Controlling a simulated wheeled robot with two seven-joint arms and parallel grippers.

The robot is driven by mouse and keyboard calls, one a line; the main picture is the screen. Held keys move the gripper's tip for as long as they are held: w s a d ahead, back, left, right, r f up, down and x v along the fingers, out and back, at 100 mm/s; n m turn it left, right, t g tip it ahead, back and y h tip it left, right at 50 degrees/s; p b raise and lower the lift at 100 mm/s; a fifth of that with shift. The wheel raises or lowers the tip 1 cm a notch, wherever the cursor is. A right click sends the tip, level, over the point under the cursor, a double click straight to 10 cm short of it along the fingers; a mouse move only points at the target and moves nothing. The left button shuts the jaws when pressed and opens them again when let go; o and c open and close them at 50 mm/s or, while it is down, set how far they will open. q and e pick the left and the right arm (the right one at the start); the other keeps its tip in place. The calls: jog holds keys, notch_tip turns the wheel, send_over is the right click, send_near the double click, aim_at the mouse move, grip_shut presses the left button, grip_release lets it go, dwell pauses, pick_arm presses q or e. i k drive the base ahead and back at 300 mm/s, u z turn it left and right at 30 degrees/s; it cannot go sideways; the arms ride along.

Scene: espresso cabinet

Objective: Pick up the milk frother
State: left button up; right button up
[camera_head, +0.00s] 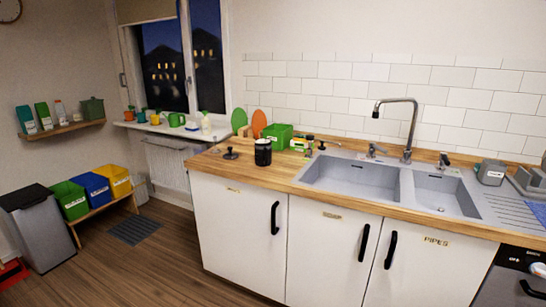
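A black cylindrical container (263,152) with a pale mark stands upright on the left part of the wooden counter, near its front edge. It may be the milk frother, but I cannot tell for sure. A small dark knobbed object (231,153) stands to its left, near the counter's left end. Another small dark object (322,146) with a thin part sits behind the sink's left rim; it is too small to identify. Neither of my grippers is in view.
The wooden counter (282,182) has a double grey sink (350,173) with a tall tap (410,125). A green box (279,136) and small items crowd the back left. A grey container (491,173) stands at right. Coloured bins (72,201) and bare floor (150,255) lie left.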

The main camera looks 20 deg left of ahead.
aim_at(263, 147)
jog(key=z, duration=0.7)
jog(key=i, duration=1.45)
jog(key=u, duration=0.3)
